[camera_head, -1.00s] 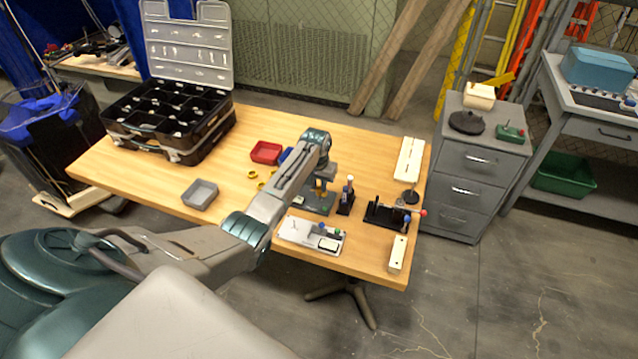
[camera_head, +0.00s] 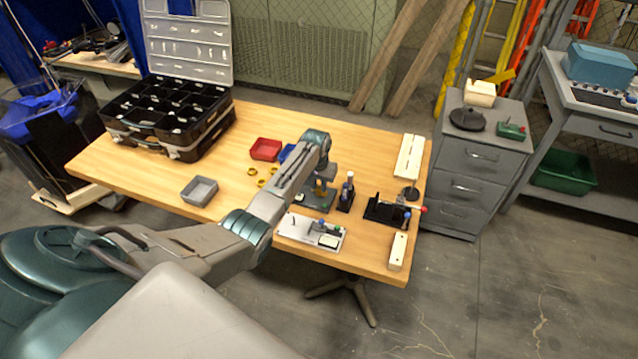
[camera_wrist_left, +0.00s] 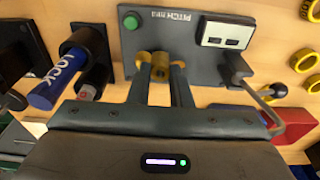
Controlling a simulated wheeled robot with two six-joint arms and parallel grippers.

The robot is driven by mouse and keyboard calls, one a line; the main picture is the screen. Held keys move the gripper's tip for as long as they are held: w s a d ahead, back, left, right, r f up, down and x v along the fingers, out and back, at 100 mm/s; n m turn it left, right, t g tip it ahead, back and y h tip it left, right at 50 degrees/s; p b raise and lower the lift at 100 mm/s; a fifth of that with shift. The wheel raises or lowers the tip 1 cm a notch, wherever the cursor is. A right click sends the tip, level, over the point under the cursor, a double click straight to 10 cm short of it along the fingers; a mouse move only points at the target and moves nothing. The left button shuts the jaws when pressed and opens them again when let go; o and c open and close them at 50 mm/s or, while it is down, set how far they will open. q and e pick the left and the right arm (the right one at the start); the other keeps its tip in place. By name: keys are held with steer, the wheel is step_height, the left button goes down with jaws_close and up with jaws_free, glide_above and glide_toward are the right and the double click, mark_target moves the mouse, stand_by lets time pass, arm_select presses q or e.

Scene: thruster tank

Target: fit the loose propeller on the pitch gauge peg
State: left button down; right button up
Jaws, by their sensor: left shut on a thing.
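The loose propeller (camera_wrist_left: 160,68) shows as a small brass-yellow piece between the fingertips of my left gripper (camera_wrist_left: 160,78) in the left wrist view. My left gripper is shut on it. The grey pitch gauge (camera_wrist_left: 186,42), with printed lettering, a green button and a white display panel, lies just beyond the fingertips. The gauge also shows in the head view (camera_head: 320,206), partly behind my left wrist. The peg is not clearly visible; the propeller and fingers cover that area. I cannot tell whether the propeller touches it. My right gripper is out of view.
A blue threadlocker bottle (camera_wrist_left: 56,82) in a black holder stands close beside the gauge. Yellow rings (camera_head: 262,183), a red tray (camera_head: 265,149) and a grey tray (camera_head: 199,191) lie left of the arm. A white plate (camera_head: 312,232) and black fixture (camera_head: 388,212) stand nearby.

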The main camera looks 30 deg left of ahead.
arm_select(q)
steer(key=shift+f, duration=0.1)
stand_by(0.4)
steer(key=shift+f, duration=0.3)
steer(key=c, duration=1.2)
jaws_free()
steer(key=shift+c, duration=0.2)
